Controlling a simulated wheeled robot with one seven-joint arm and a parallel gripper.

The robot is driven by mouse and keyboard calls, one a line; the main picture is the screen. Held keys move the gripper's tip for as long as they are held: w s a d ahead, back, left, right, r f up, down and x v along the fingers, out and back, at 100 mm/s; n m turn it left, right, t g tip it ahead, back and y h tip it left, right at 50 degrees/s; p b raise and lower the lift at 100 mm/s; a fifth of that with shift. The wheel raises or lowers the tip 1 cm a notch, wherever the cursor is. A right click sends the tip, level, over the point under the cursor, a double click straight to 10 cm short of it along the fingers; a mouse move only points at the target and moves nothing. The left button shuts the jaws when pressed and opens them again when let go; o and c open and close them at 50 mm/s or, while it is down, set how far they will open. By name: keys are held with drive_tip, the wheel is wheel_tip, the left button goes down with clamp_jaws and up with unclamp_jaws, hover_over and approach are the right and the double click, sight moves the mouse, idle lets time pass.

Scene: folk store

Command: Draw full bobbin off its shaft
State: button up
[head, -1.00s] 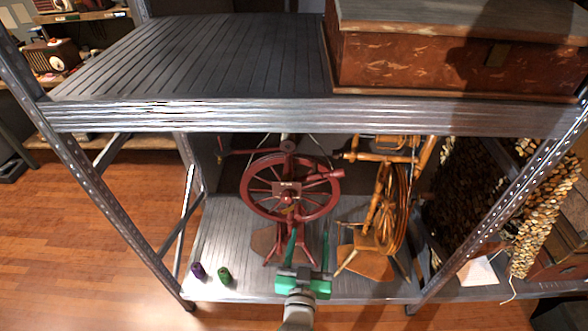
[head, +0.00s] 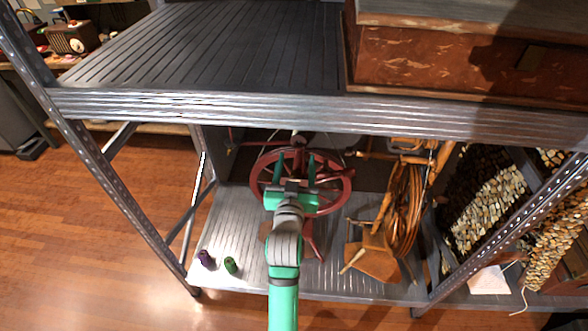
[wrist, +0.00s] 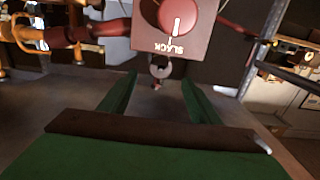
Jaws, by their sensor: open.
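A dark red spinning wheel (head: 342,197) stands on the lower shelf, partly hidden behind my arm in the head view. My gripper (head: 295,167) is open in front of it, its green fingers pointing at the wheel. In the wrist view, the open fingers (wrist: 157,92) have a small metal ring or hook (wrist: 160,68) between and beyond their tips. Above it is a red plate (wrist: 150,42) marked "SLACK" with a round red knob (wrist: 178,14). I cannot make out a full bobbin on its shaft. Nothing is held.
A purple spool (head: 206,258) and a green spool (head: 231,265) stand at the lower shelf's front left. A wooden spinning wheel (head: 402,212) stands close on the right. The upper shelf's front edge (head: 300,112) is above my arm. The lower shelf's left part is mostly clear.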

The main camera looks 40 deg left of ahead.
sight(298, 142)
drive_tip(key=shift+x, duration=3.9)
drive_tip(key=shift+s+a, duration=0.1)
drive_tip(key=shift+a, duration=0.05)
drive_tip(key=c, duration=0.8)
drive_tip(key=shift+s, duration=0.1)
drive_tip(key=v, duration=1.2)
drive_tip(key=shift+d, duration=0.25)
drive_tip(key=shift+s, duration=0.15)
